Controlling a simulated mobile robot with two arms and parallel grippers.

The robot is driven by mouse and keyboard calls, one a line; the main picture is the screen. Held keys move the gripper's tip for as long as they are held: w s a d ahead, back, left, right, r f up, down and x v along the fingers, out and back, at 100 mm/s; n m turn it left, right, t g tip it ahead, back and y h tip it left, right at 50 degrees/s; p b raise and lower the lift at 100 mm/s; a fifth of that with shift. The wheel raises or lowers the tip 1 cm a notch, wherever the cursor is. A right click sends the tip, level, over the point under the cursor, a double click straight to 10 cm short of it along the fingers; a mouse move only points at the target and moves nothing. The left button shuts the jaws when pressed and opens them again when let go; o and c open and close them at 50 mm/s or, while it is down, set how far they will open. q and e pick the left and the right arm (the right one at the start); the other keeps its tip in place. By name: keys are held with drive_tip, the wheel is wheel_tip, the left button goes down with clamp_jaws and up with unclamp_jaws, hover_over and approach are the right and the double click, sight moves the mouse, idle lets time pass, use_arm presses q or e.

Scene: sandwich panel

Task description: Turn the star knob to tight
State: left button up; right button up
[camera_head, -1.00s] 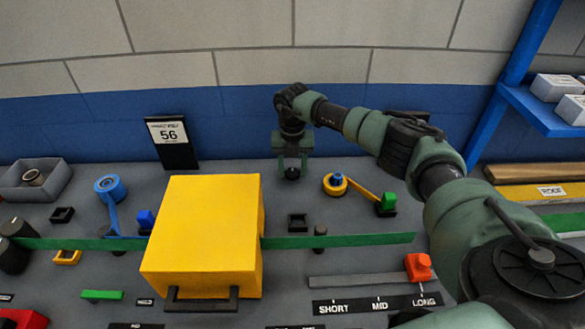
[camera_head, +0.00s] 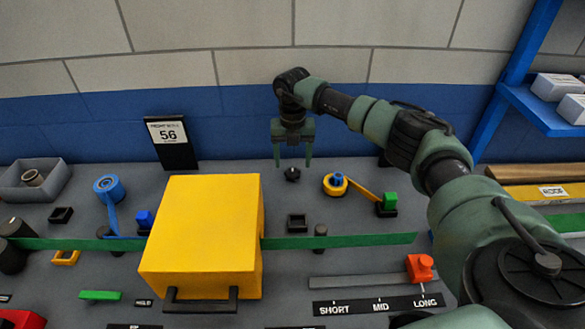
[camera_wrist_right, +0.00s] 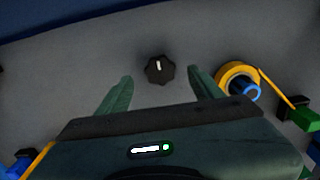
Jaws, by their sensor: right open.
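The star knob (camera_head: 292,174) is a small black lobed knob on the grey panel, behind and to the right of the yellow box. In the right wrist view the knob (camera_wrist_right: 159,70) shows a white mark pointing nearly straight up in the picture. My right gripper (camera_head: 293,165) is open and empty above the knob, pointing down, with its fingers apart from it. In the right wrist view its two fingers (camera_wrist_right: 158,76) show on either side of the knob's line. No tight label is readable. My left gripper is not in view.
A yellow roll (camera_head: 336,185) with its strap and a green block (camera_head: 390,201) sits close right of the knob. The large yellow box (camera_head: 205,225) stands front left. A sign reading 56 (camera_head: 172,142) stands at the back. A green band (camera_head: 350,241) crosses in front.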

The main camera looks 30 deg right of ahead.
sight(293, 172)
drive_tip(key=shift+r+b, duration=0.3)
drive_tip(key=shift+r, duration=1.85)
